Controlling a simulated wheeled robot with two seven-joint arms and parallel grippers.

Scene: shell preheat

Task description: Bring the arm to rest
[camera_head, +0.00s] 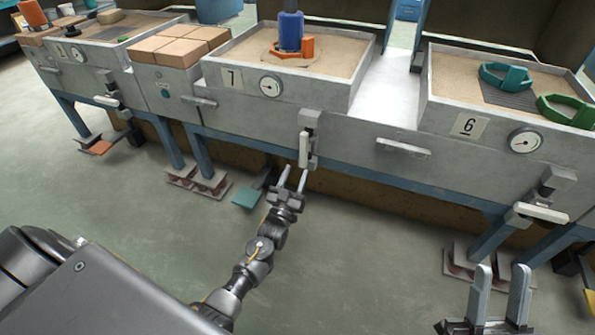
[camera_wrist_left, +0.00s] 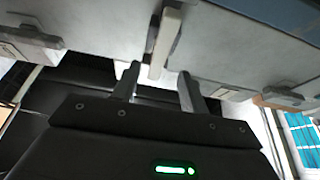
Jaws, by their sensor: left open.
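My left gripper (camera_head: 294,176) is open, its two fingers pointing up toward the front of station 7. A pale upright lever handle (camera_head: 303,150) on the station's front is just beyond the fingertips. In the left wrist view the handle (camera_wrist_left: 163,42) stands ahead of the gap between the open fingers (camera_wrist_left: 160,82), with nothing gripped. Whether the fingertips touch the handle, I cannot tell. My right gripper (camera_head: 502,285) is at the bottom right, its fingers apart and empty.
Station 7 (camera_head: 225,83) holds sand, a blue cylinder (camera_head: 290,31) and an orange clamp (camera_head: 289,50). Station 6 (camera_head: 450,100) at right holds green clamps and has a lever handle (camera_head: 541,212). Pedals stand beneath, including a teal one (camera_head: 248,197). Open floor (camera_head: 140,210) lies left.

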